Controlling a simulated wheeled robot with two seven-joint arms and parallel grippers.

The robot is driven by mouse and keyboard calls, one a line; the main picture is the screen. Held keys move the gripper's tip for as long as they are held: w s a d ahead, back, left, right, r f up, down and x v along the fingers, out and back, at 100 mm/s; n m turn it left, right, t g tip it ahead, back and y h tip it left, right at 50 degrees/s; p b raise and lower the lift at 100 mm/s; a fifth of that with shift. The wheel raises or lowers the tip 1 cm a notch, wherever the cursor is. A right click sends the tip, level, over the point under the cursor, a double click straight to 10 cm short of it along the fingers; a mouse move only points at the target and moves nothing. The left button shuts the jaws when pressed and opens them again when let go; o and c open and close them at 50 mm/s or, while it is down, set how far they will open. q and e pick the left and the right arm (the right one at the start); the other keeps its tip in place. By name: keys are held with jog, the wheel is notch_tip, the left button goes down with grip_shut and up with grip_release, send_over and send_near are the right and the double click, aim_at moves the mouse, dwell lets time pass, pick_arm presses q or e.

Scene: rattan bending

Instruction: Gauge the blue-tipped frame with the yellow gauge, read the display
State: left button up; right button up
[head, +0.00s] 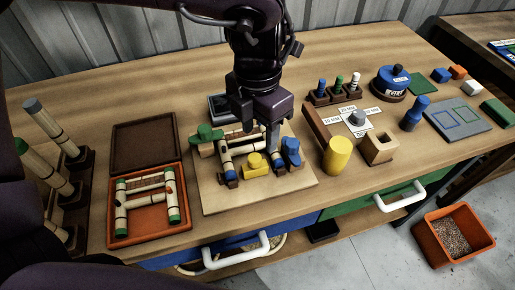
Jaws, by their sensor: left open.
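A cane frame (226,158) with blue ends lies on a pale wooden board (212,199) in the middle of the bench. A yellow block with a round knob (256,166), which looks like the gauge, sits at the near side of the frame, between its legs. A dark display (219,103) stands behind the board, partly hidden by my arm. My left gripper (259,137) is open, pointing down over the frame's right half, and hides part of it. I cannot tell whether its fingers touch the frame. My right gripper is not in view.
An orange tray (148,231) with a green-tipped frame is left. A yellow cylinder (337,156), labelled cards and a blue round tool (391,82) are right. An orange bin (458,254) stands on the floor.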

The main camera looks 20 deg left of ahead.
aim_at(255, 157)
pick_arm(q)
jog(key=shift+a, duration=0.45)
jog(key=shift+f+n, duration=0.3)
notch_tip(255, 157, down, 7)
jog(key=shift+r, duration=0.1)
grip_shut()
